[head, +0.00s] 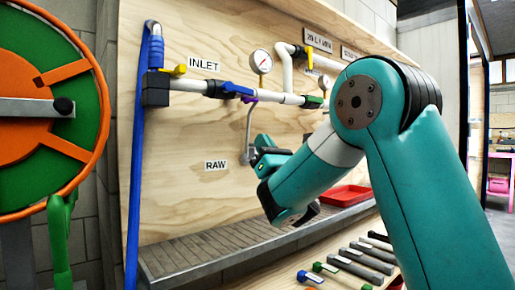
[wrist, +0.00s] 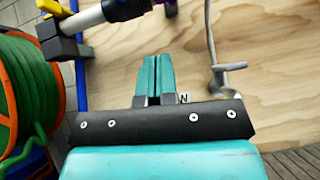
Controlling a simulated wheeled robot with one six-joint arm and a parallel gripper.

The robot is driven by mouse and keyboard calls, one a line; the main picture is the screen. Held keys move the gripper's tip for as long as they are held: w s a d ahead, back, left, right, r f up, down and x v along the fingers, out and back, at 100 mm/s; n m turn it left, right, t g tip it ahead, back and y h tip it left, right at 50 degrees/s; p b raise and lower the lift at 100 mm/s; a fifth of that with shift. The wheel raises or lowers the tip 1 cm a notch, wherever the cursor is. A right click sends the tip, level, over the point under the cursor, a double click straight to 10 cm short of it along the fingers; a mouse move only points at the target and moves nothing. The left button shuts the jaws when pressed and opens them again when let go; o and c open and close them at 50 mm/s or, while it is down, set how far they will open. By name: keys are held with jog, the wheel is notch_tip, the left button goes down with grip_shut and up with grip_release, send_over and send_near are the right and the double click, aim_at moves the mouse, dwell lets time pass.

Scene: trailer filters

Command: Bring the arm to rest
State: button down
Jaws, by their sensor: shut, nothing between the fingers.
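My teal arm (head: 310,178) reaches from the right across the front of the plywood panel (head: 190,125), bent at a high joint. In the wrist view my gripper (wrist: 153,73) has its two teal fingers together with nothing between them. The fingers point at the panel, below the pipe and left of a thin grey spout (wrist: 211,45). In the head view the hand is partly hidden by the arm's own links, near the RAW label (head: 216,165).
A hose reel (head: 70,72) stands at the left, beside a blue hose (head: 135,170). White pipes (head: 187,84) with coloured valves and a gauge (head: 260,62) run along the panel. Below are a slatted grey tray (head: 200,245), a red tray (head: 345,196) and several handled tools (head: 358,266).

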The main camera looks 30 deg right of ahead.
jog(key=shift+s+f, duration=0.2)
jog(key=s+a+f+m+g+h+p, duration=0.15)
jog(key=a+f+m+g, duration=0.4)
jog(key=m, duration=0.65)
jog(key=s+a+f+m+g+p, duration=0.1)
jog(key=s+a+f+m+g, duration=0.1)
jog(key=f+m+g, duration=0.75)
jog(key=s+a+f+m+g+y+p, duration=0.15)
jog(key=s+a+g, duration=0.3)
jog(key=s, duration=0.45)
jog(key=s+a+f+m+g+y, duration=0.25)
jog(key=s+a, duration=0.25)
jog(key=s, duration=0.3)
jog(key=s+a+f+m+g+y, duration=0.2)
jog(key=s+a+g, duration=0.25)
jog(key=s, duration=0.45)
notch_tip(320, 180, up, 38)
jog(key=p, duration=3.8)
jog(key=shift+s+a+f+h, duration=0.15)
jog(key=shift+s+a+h, duration=0.1)
jog(key=shift+s+h, duration=0.1)
